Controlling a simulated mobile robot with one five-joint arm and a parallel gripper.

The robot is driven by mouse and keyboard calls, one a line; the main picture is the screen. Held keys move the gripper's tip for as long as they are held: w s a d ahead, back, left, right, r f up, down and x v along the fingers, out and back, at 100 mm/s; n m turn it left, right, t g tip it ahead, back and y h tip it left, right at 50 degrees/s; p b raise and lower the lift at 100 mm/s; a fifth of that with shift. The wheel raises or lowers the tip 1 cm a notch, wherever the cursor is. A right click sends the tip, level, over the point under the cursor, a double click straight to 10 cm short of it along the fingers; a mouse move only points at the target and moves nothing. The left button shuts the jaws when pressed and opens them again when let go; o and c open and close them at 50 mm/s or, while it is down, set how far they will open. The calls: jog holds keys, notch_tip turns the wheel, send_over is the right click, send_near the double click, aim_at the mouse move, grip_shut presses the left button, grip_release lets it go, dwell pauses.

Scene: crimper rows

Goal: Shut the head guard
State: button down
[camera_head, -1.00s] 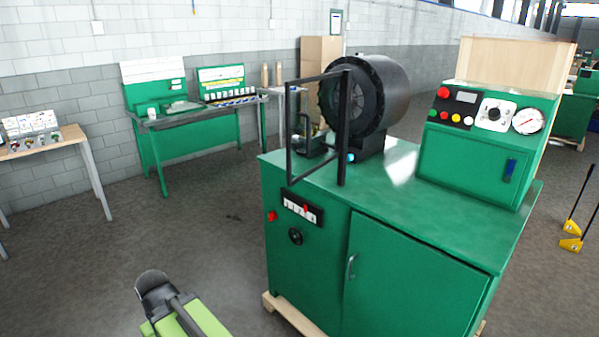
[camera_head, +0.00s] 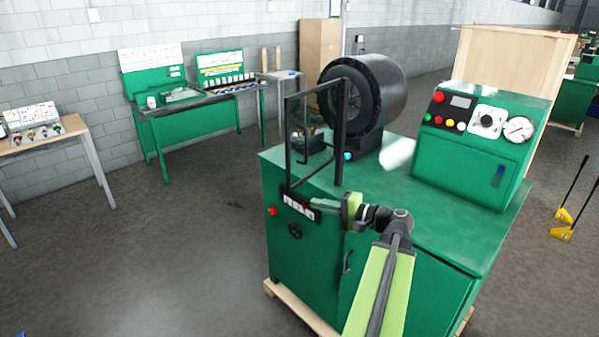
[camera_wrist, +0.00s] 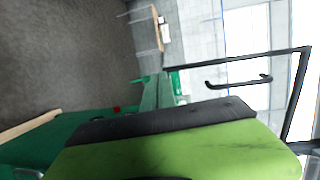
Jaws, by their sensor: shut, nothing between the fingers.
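The head guard (camera_head: 340,135) is a black square frame with a bar handle (camera_head: 302,140). It stands swung out from the front of the round black crimper head (camera_head: 352,98), and its free side points left, past the front edge of the green cabinet. My gripper (camera_head: 318,203) is shut and empty, in front of the cabinet near the guard's lower edge, apparently apart from it. In the wrist view the guard (camera_wrist: 240,60) and its handle (camera_wrist: 238,85) show at the upper right, beyond my closed fingertips (camera_wrist: 165,88).
The green cabinet top (camera_head: 400,190) carries a control box (camera_head: 470,150) on the right. A label plate and red button (camera_head: 272,211) are on the cabinet front. Green workbenches (camera_head: 190,105) stand by the wall. The floor left of the cabinet is clear.

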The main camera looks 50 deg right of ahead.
jog(key=m+t+h, duration=0.1)
jog(key=t+h, duration=0.1)
send_near(293, 177)
jog(key=w, duration=0.6)
jog(key=shift+w+a+r, duration=0.1)
jog(key=shift+w+r, duration=0.05)
jog(key=shift+w, duration=0.3)
